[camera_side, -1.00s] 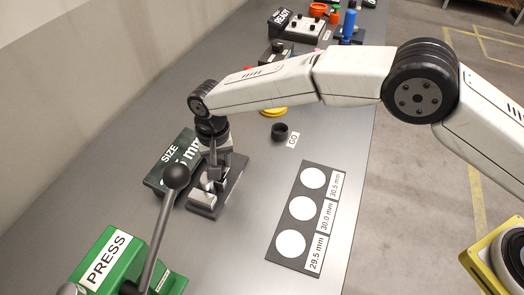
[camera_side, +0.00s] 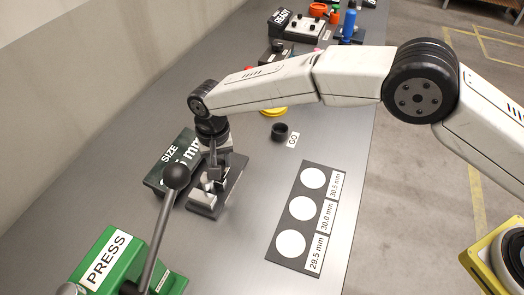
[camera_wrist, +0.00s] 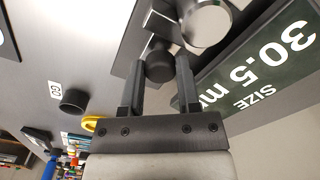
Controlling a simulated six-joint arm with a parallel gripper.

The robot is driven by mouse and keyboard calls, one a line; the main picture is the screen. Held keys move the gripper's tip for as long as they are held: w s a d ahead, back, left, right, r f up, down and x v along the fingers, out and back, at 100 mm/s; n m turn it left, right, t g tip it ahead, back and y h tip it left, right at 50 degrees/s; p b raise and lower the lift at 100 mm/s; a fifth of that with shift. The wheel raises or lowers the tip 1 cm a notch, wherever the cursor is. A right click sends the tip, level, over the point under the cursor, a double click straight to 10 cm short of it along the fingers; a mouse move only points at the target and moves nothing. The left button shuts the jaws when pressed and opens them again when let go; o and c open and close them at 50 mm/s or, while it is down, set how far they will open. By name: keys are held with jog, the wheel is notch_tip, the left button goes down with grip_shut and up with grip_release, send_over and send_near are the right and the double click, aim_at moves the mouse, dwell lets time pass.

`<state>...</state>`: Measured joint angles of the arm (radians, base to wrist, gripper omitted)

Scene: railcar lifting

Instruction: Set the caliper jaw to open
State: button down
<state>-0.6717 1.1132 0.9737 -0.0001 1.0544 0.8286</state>
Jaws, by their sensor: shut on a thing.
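The caliper is a metal device on a dark grey base (camera_side: 206,211), left of centre in the side view. My gripper (camera_side: 214,178) points down over it. In the wrist view its two fingers straddle a black round knob (camera_wrist: 158,68) and are shut on it. A bright metal cylinder (camera_wrist: 207,24) of the caliper shows just beyond the knob. A dark sign reading SIZE 30.5 mm (camera_wrist: 268,62) stands beside it. My wrist hides part of the caliper in the side view.
A green PRESS machine (camera_side: 105,262) with a black-knobbed lever (camera_side: 175,178) stands in front. A board (camera_side: 304,236) with three white discs lies to the right. A black cup (camera_side: 279,132) sits by the GO label (camera_side: 293,140). Bare table lies between caliper and board.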

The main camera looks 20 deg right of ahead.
jog(key=shift+w+d, duration=1.1)
jog(key=shift+c, duration=1.6)
grip_release()
jog(key=shift+r, duration=0.4)
notch_tip(320, 180, up, 7)
